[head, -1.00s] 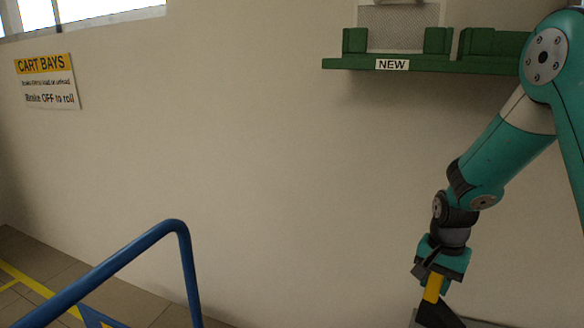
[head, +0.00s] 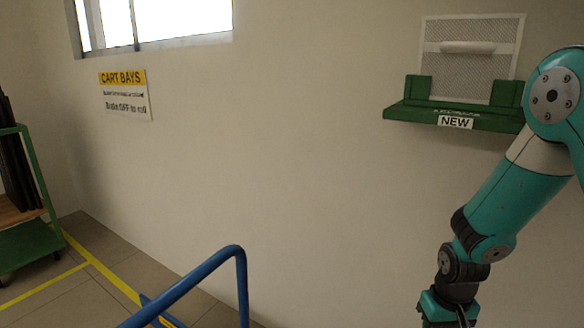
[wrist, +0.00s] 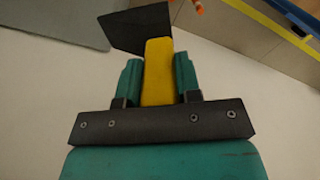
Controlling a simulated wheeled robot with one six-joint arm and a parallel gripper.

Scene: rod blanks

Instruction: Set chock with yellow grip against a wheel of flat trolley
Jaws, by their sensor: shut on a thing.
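In the wrist view my gripper (wrist: 158,85) is shut on the yellow grip (wrist: 158,70) of the chock, with one teal finger on each side. The chock's dark body (wrist: 141,28) shows beyond the fingertips, clear of any wheel. In the head view only the upper part of my gripper (head: 448,308) shows at the bottom edge, and the chock is out of that picture. A blue tubular handle (head: 205,275) rises at the bottom centre; I cannot tell whether it belongs to the flat trolley.
A green cart (head: 30,240) with dark items stands at the far left. Yellow floor lines (head: 105,275) mark the tiles. A green shelf (head: 410,112) labelled NEW is on the wall, right. A CART BAYS sign (head: 124,95) hangs left. In the wrist view a blue edge (wrist: 290,28) shows top right.

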